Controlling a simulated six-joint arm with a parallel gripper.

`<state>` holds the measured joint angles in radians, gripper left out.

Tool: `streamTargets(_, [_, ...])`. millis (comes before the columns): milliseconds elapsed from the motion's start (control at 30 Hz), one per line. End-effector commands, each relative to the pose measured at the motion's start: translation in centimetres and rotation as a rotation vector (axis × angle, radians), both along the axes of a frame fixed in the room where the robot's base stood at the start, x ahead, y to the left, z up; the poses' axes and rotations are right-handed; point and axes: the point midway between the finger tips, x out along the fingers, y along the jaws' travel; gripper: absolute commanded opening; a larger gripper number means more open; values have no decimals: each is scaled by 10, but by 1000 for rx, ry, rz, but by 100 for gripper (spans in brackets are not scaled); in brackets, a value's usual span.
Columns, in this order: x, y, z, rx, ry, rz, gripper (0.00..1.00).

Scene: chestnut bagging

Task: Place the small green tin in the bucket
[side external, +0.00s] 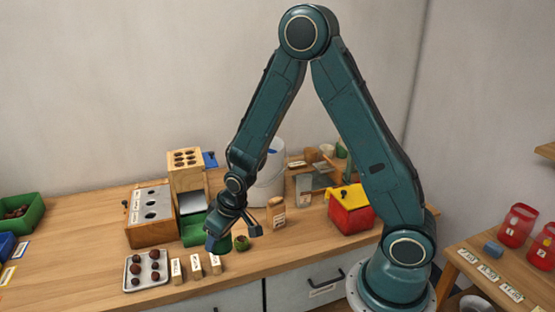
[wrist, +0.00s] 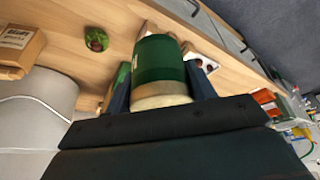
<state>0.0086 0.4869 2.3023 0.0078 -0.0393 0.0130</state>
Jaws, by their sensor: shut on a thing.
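The small green tin (wrist: 158,60) is in my gripper (wrist: 158,76) in the wrist view, with a dark green body and a pale cream end toward the palm. The dark blue fingers are shut on its two sides. The pale bucket (side external: 267,190) stands behind my gripper, partly hidden by my arm. Its grey-white side also shows at the left of the wrist view (wrist: 32,118).
A green husk (side external: 242,243) lies by my gripper. A chestnut tray (side external: 133,283) and small label blocks (side external: 196,266) stand at the front left. A wooden holed box (side external: 150,232) is behind them.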

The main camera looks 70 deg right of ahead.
Motion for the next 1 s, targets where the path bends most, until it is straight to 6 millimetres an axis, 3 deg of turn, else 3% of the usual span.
streamTargets(533, [-1,2,0,3,-3,16,24])
streamTargets(767, [24,-16,5,3,-4,-19,24])
streamTargets(1000, [65,-57,17,2,-6,-86,24])
